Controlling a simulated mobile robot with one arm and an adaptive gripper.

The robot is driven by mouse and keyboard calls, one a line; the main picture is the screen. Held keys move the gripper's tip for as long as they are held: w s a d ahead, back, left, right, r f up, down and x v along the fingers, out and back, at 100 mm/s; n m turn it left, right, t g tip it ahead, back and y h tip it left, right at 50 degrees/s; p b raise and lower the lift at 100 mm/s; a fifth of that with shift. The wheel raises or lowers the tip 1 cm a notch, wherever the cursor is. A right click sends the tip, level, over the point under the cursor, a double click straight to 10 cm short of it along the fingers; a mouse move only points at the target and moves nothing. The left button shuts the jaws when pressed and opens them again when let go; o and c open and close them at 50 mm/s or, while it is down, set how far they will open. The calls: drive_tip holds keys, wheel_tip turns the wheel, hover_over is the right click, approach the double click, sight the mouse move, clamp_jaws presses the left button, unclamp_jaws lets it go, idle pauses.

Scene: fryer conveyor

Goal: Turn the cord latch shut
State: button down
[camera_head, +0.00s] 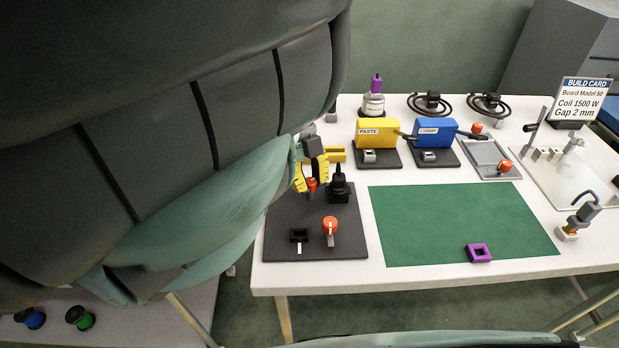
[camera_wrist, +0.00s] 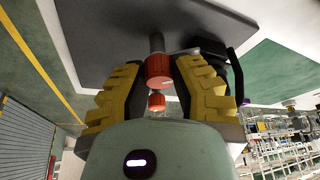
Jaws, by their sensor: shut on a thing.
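My gripper (camera_head: 312,182) has yellow ribbed fingers and points down over the dark plate (camera_head: 282,222) at the left of the table. It is shut on a red latch knob, which shows between the fingers in the head view (camera_head: 311,185) and in the wrist view (camera_wrist: 158,70). A grey post (camera_wrist: 157,42) rises behind the knob in the wrist view. A black plug-like piece (camera_head: 337,190) stands on the plate just right of my fingers. The knob's turn angle is hard to tell.
A second red knob (camera_head: 331,226) and a black socket (camera_head: 299,235) stand at the plate's front. A green mat (camera_head: 455,220) with a purple frame (camera_head: 478,253) lies to the right. Yellow (camera_head: 376,132) and blue (camera_head: 434,132) boxes stand behind it.

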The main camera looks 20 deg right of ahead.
drive_tip(key=shift+s+m+y, duration=0.15)
drive_tip(key=shift+m+y, duration=0.15)
drive_tip(key=shift+m, duration=0.4)
idle(1.7)
idle(0.4)
drive_tip(key=c, duration=0.7)
unclamp_jaws()
drive_tip(key=shift+f, duration=0.1)
